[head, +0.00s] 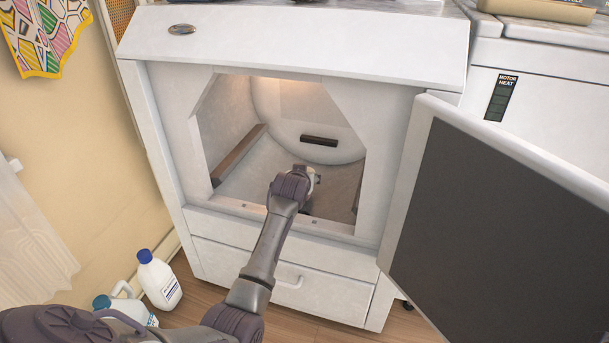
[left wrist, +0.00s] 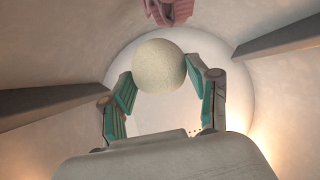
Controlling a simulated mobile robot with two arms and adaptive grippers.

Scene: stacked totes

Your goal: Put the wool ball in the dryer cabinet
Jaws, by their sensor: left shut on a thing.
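The white dryer cabinet (head: 290,48) stands open, with its dark-faced door (head: 490,225) swung out to the right. My left arm comes from the lower left and reaches through the opening. My left gripper (head: 313,176) is inside the drum, mostly hidden behind its own wrist in the head view. In the left wrist view my left gripper (left wrist: 160,88) is shut on the pale cream wool ball (left wrist: 158,66), with a green-padded finger on either side. The ball is hidden in the head view. My right gripper is not in view.
Bars (head: 240,155) run along the drum's sides, and a dark bar (head: 319,141) sits at its back. A pinkish piece (left wrist: 172,11) shows above the ball. White (head: 159,280) and blue-white (head: 125,308) bottles stand on the floor at left. Another white machine (head: 545,85) is at right.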

